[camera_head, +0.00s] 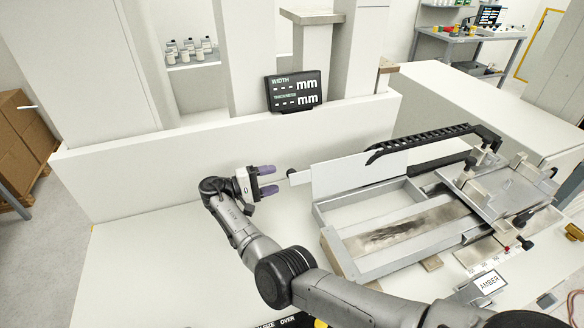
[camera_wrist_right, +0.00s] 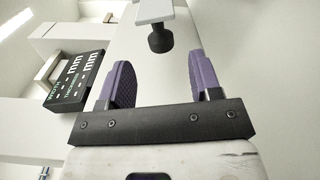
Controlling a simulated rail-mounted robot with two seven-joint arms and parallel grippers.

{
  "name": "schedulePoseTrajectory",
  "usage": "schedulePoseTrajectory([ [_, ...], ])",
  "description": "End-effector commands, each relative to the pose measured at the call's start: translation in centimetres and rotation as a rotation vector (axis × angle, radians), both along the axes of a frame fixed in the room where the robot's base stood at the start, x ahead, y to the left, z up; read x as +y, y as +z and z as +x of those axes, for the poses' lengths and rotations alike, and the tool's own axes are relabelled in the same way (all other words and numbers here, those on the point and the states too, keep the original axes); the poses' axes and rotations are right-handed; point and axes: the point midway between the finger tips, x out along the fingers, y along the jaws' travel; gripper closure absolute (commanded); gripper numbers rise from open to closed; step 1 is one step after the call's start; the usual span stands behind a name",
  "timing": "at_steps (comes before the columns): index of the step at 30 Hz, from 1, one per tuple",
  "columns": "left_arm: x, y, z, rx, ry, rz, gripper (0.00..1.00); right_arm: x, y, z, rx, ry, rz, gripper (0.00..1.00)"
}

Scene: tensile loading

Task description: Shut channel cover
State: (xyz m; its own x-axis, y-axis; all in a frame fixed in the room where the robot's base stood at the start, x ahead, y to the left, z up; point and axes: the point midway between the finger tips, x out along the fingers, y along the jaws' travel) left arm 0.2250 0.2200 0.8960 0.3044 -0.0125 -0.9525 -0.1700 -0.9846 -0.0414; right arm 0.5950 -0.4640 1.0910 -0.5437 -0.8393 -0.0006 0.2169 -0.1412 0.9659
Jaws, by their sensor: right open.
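The channel cover (camera_head: 350,172) is a pale panel standing raised along the back edge of the open metal channel (camera_head: 320,213). A dark round knob (camera_head: 291,172) sticks out from its left end on a short bar. The knob also shows in the right wrist view (camera_wrist_right: 160,40), ahead of the fingers and roughly between them. My right gripper (camera_head: 271,180) is open and empty, just left of the knob. Its purple fingers (camera_wrist_right: 158,80) point towards the knob, and I see no contact. My left gripper is in neither view.
A black cable chain (camera_head: 425,140) arches behind the cover. A clamp fixture (camera_head: 505,185) stands at the right. A width and thickness display (camera_head: 295,91) stands at the back. The white surface (camera_head: 150,255) left of my arm is clear.

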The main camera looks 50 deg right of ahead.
Motion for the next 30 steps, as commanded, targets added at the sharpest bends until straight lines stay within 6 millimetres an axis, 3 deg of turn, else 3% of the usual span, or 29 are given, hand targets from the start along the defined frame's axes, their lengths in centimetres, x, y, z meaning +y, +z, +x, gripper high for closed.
schedulePoseTrajectory([
  [6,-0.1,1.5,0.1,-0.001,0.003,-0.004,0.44,-3.2,0.2,-2.1,-0.001,-0.002,-0.001,0.42],
  [12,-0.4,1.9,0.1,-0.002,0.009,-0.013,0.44,-4.9,0.1,-3.2,0.000,-0.001,-0.002,0.42],
  [28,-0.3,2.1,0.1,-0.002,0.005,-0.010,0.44,-5.8,0.0,-3.8,0.000,-0.001,0.000,0.42],
  [30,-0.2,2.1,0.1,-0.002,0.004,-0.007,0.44,-5.8,0.0,-3.8,0.000,0.000,0.000,0.48],
])
